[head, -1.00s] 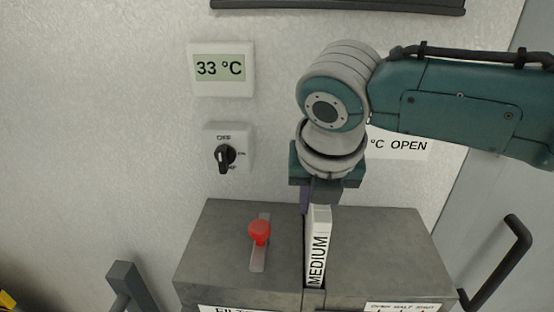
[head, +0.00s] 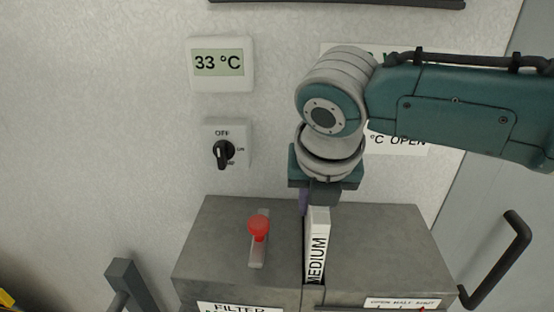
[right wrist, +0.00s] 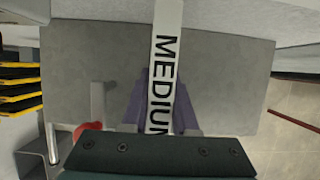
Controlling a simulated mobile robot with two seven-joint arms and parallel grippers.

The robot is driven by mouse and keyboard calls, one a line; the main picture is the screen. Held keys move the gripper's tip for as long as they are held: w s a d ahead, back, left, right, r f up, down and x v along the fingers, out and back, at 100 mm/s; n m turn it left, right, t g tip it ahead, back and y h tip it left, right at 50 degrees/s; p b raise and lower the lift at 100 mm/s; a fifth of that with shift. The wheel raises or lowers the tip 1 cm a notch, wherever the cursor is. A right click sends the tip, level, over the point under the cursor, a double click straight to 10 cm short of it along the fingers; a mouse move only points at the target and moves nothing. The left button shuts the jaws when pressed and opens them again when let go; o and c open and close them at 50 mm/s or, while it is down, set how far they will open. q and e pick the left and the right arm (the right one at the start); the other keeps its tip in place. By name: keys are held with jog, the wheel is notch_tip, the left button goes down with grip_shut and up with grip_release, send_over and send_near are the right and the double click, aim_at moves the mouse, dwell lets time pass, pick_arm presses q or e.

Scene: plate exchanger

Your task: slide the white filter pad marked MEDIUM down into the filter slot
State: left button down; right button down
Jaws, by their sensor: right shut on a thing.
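The white filter pad (head: 317,245) marked MEDIUM stands upright at the slot (head: 314,290) in the top of the grey housing. Its lower end is inside the slot and the first letter is partly cut off at the slot's edge. Most of the pad still shows above the top face. My right gripper (head: 314,203) points down and is shut on the pad's upper end. In the right wrist view the pad (right wrist: 166,70) runs between the purple fingers (right wrist: 160,108). My left gripper is in neither view.
A red knob (head: 258,226) on a metal strip stands on the housing (head: 385,245), left of the slot. A rotary switch (head: 224,153) and a 33 °C display (head: 219,63) are on the wall. A black handle (head: 515,250) is at right and a grey bracket (head: 122,280) at lower left.

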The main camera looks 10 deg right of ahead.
jog(key=shift+s+d+f+b, duration=0.1)
jog(key=shift+d+f+b, duration=0.05)
jog(key=shift+f+b, duration=0.7)
jog(key=shift+s+d+f+b, duration=0.15)
jog(key=shift+f+b, duration=0.35)
jog(key=shift+f, duration=0.6)
jog(key=shift+w+d+f+b, duration=0.1)
jog(key=shift+d+f+b, duration=0.05)
jog(key=shift+f+b, duration=0.7)
jog(key=shift+f, duration=0.2)
jog(key=c, duration=0.6)
grip_release()
jog(key=shift+f, duration=0.1)
jog(key=r+p, duration=0.6)
jog(key=a+r+p, duration=0.1)
jog(key=r+p, duration=0.3)
jog(key=shift+w, duration=0.2)
